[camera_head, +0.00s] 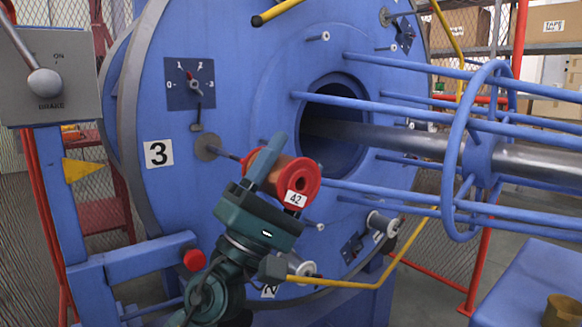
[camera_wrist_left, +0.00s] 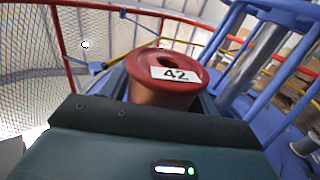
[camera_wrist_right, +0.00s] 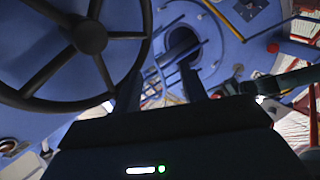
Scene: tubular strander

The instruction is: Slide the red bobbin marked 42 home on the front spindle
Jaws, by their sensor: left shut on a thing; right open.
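The red bobbin marked 42 (camera_head: 309,177), with a copper-coloured winding, is held in front of the blue disc. My left gripper (camera_head: 273,172) is shut on it, one finger showing along its upper left side. The left wrist view also shows the bobbin (camera_wrist_left: 165,92), its labelled flange facing up. The front spindle (camera_head: 225,153) is a short dark rod on a grey round boss. It points at the bobbin's far flange; I cannot tell whether its tip is inside the bore. My right gripper (camera_wrist_right: 162,88) is open and empty in the right wrist view and out of the head view.
Blue cage rods (camera_head: 400,108) and a steel shaft (camera_head: 400,140) run right from the central opening. A yellow bent bar (camera_head: 370,285) lies right of my left gripper. A brake lever box (camera_head: 48,78) stands left. A dark handwheel (camera_wrist_right: 88,38) is near my right gripper.

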